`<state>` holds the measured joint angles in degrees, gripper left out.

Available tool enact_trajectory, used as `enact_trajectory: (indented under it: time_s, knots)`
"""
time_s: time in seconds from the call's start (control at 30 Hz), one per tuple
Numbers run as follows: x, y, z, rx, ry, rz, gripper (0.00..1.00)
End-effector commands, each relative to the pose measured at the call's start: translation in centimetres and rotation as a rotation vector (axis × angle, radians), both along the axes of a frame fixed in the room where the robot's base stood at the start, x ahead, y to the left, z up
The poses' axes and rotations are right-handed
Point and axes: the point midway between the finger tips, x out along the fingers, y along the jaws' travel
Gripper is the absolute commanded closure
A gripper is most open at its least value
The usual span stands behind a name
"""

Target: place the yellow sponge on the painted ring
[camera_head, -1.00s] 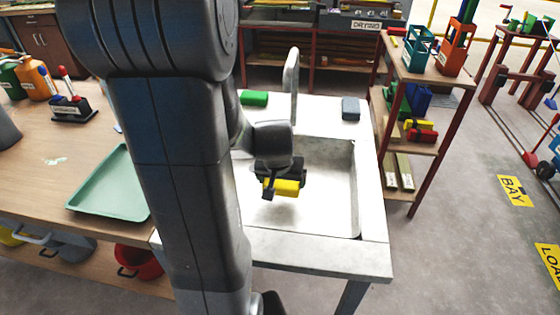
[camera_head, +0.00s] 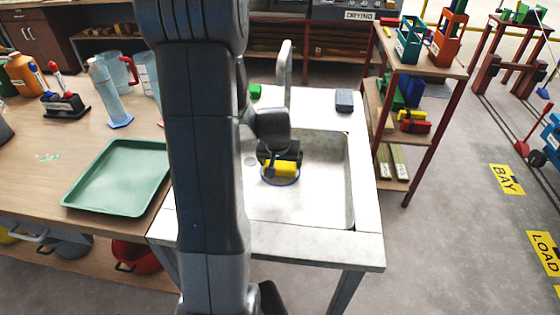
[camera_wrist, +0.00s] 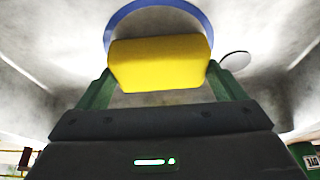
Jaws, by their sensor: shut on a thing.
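The yellow sponge (camera_head: 280,168) is between the fingers of my gripper (camera_head: 279,165), inside the sink. The wrist view shows the sponge (camera_wrist: 160,63) held between the two green fingers of my gripper (camera_wrist: 160,85). The blue painted ring (camera_head: 281,184) is on the sink floor under the sponge. In the wrist view the ring (camera_wrist: 158,4) shows as an arc beyond the sponge, and the rest is hidden behind it. I cannot tell whether the sponge touches the sink floor.
The sink (camera_head: 320,205) has walls around my gripper and a tap (camera_head: 285,65) at its back. A green tray (camera_head: 120,178) lies on the bench at left.

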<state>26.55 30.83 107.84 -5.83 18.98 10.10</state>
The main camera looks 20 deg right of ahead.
Motion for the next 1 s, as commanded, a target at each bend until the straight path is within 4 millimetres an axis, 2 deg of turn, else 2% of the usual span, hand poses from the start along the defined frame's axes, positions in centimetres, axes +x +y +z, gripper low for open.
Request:
enact_trajectory:
  time_s: [0.17, 0.2, 0.27, 0.5, 0.67, 1.0]
  knots:
    - [0.0, 0.0, -0.4, 0.0, 0.0, 0.0, 0.31]
    - [0.0, 0.0, -0.4, 0.0, 0.0, 0.0, 0.08]
    - [0.0, 0.0, -0.3, 0.0, 0.0, 0.0, 0.0]
    - [0.0, 0.0, -0.2, 0.0, 0.0, 0.0, 0.0]
    - [-0.1, 0.1, 0.7, -0.002, -0.003, 0.0, 0.0]
    - [-2.0, 1.3, 6.0, -0.001, -0.005, -0.001, 0.0]
